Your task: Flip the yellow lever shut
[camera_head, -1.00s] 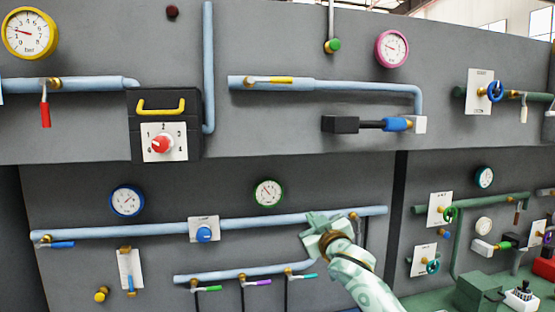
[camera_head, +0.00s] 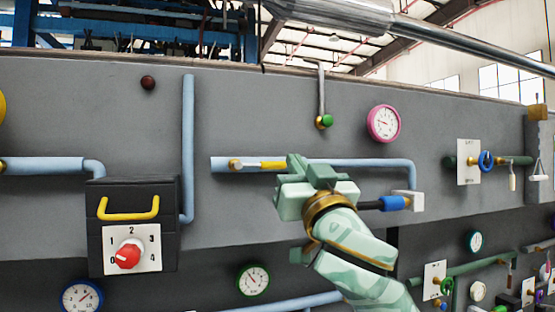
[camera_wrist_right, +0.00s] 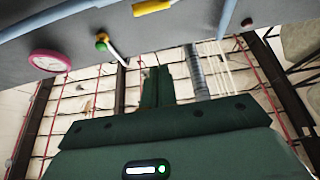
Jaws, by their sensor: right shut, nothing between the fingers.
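The yellow lever (camera_head: 272,166) is on the upper light-blue pipe (camera_head: 340,163). It lies along the pipe, with its brass pivot (camera_head: 236,166) at the left end. It also shows at the top edge of the right wrist view (camera_wrist_right: 152,6). My right gripper (camera_head: 292,162) is shut and empty, just right of the lever's free end in the head view. I cannot tell whether it touches the lever. Its shut fingers also show in the right wrist view (camera_wrist_right: 157,88). The gripper hides part of the pipe and the wall below it. My left gripper is not in view.
A black box with a yellow handle (camera_head: 128,212) and red dial (camera_head: 128,254) stands out left of the lever. A green-tipped hanging lever (camera_head: 325,121) and pink gauge (camera_head: 384,123) are above right. A blue-handled fitting (camera_head: 395,203) sits below right. Wall above the lever is clear.

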